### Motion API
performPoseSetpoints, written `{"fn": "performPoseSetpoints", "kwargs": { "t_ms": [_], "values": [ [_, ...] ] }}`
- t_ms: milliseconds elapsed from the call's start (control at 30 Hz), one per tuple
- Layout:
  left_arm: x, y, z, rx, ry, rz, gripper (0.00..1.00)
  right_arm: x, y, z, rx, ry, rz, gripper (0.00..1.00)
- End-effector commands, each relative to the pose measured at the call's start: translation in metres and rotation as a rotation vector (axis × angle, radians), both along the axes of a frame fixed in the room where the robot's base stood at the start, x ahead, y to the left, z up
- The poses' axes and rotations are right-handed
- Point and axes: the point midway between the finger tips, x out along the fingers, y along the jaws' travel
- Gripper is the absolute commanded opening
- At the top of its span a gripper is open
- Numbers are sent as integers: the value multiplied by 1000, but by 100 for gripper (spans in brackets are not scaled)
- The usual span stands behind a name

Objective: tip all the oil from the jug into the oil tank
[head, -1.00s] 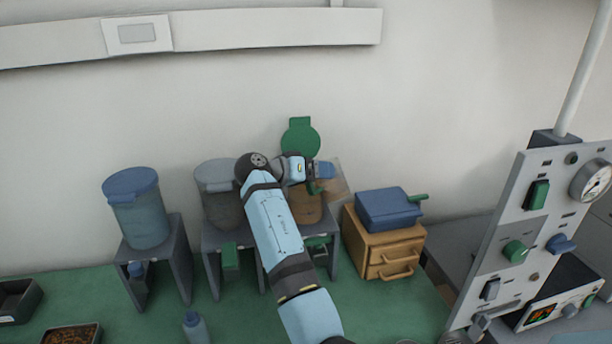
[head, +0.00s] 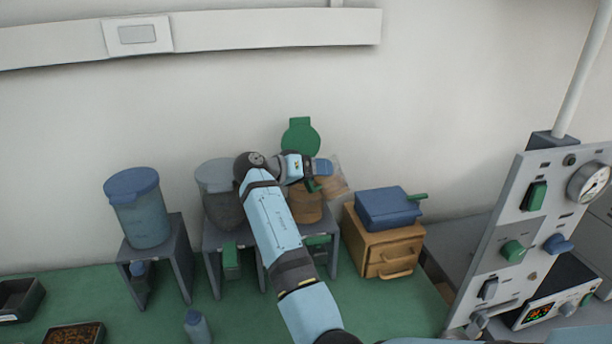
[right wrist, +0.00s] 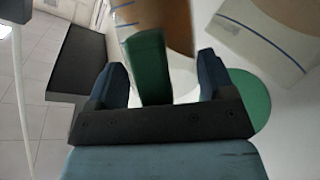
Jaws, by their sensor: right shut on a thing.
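My right gripper (head: 322,170) is above the right-hand tank and shut on the jug's green handle. The handle (right wrist: 148,65) stands between the two fingers in the right wrist view. The clear jug (head: 336,180) hangs tilted beside the gripper; brown oil shows in it in the right wrist view (right wrist: 168,22). The oil tank (head: 306,207) holds brown contents, and its round green lid (head: 300,136) stands open against the wall; the lid also shows in the right wrist view (right wrist: 250,100). My arm hides part of the tank. I cannot see my left gripper.
A blue-lidded tank (head: 140,215) and a grey-lidded tank (head: 216,178) stand to the left on grey stands. A blue box (head: 388,208) sits on a wooden drawer box (head: 380,250) to the right. A control panel (head: 535,225) rises at the far right.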

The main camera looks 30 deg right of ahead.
Motion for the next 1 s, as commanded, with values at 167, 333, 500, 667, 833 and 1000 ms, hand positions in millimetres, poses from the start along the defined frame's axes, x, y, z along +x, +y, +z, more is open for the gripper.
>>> {"fn": "performPoseSetpoints", "kwargs": {
  "t_ms": [167, 333, 500, 667, 833, 1000],
  "values": [
    [0, 0, 2, -1, 0, 1, 43, 0, 0, 1, -2, 6, 0, 26],
    [0, 0, 7, -1, 0, 1, 43, 2, 0, 3, -9, 35, 0, 26],
    [0, 0, 11, -1, 0, 1, 43, 3, 1, 4, -17, 62, -1, 26],
    [0, 0, 10, -1, 0, 1, 43, 4, 1, 3, -18, 68, -1, 26],
    [0, 0, 10, -1, 0, 1, 43, 4, 1, 3, -18, 68, -1, 26],
    [1, 0, 11, -3, -2, 3, 43, 4, 1, 3, -18, 69, 0, 26]
  ]
}}
